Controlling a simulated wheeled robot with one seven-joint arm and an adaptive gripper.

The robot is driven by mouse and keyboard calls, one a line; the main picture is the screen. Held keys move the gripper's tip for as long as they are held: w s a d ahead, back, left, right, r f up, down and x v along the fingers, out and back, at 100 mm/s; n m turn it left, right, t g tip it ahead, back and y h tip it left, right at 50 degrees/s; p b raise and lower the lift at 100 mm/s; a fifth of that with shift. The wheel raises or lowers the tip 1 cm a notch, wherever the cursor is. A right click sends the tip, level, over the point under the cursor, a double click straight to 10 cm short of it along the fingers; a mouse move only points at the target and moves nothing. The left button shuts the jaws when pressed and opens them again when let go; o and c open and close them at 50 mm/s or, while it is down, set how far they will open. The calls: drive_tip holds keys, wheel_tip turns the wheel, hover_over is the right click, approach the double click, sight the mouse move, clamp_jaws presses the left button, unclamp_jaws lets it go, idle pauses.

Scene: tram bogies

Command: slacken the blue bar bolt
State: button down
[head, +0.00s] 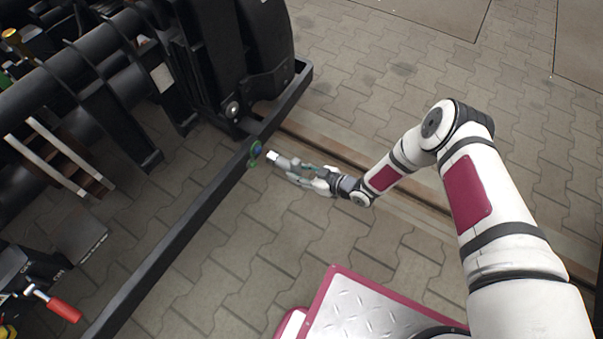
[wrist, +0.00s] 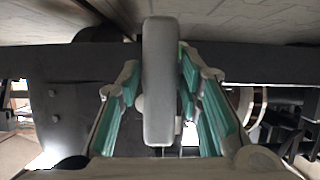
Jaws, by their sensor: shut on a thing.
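A blue round bolt head (head: 256,148) with a green part beside it sits on the long black bar (head: 190,222) in the head view. My gripper (head: 297,170) is to the right of the bolt. It is shut on a grey tool (head: 284,162) with a pale end that points at the bolt. The tool end looks very close to the bolt; I cannot tell whether they touch. In the wrist view the teal-padded fingers of my gripper (wrist: 160,92) close on the tool (wrist: 158,120) from both sides. The tool hides the bolt there; a green sliver shows beside it.
Black bogie parts (head: 110,110) fill the upper left, with a round bolt (head: 233,109) near the bar. A red-handled tool (head: 62,308) is at the lower left. A rail (head: 330,153) runs behind my gripper.

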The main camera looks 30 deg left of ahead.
sight(286, 164)
drive_tip(key=shift+w+a+r, duration=0.1)
drive_tip(key=shift+w+a, duration=0.05)
drive_tip(key=shift+a, duration=1.25)
drive_tip(key=shift+w+a, duration=0.1)
drive_tip(key=shift+a, duration=1.3)
drive_tip(key=shift+n+t+p, duration=0.95)
drive_tip(key=shift+n+t, duration=0.55)
drive_tip(key=shift+n, duration=0.6)
drive_tip(key=n+t, duration=0.1)
drive_tip(key=n, duration=0.1)
drive_tip(key=shift+n, duration=0.4)
drive_tip(key=shift+w+n+t+y+b, duration=0.15)
drive_tip(key=shift+n+t+y+b, duration=0.5)
drive_tip(key=shift+n, duration=0.55)
drive_tip(key=shift+d, duration=0.1)
drive_tip(key=shift+s+d+p, duration=0.2)
drive_tip(key=shift+d+p, duration=0.85)
drive_tip(key=shift+d, duration=1.85)
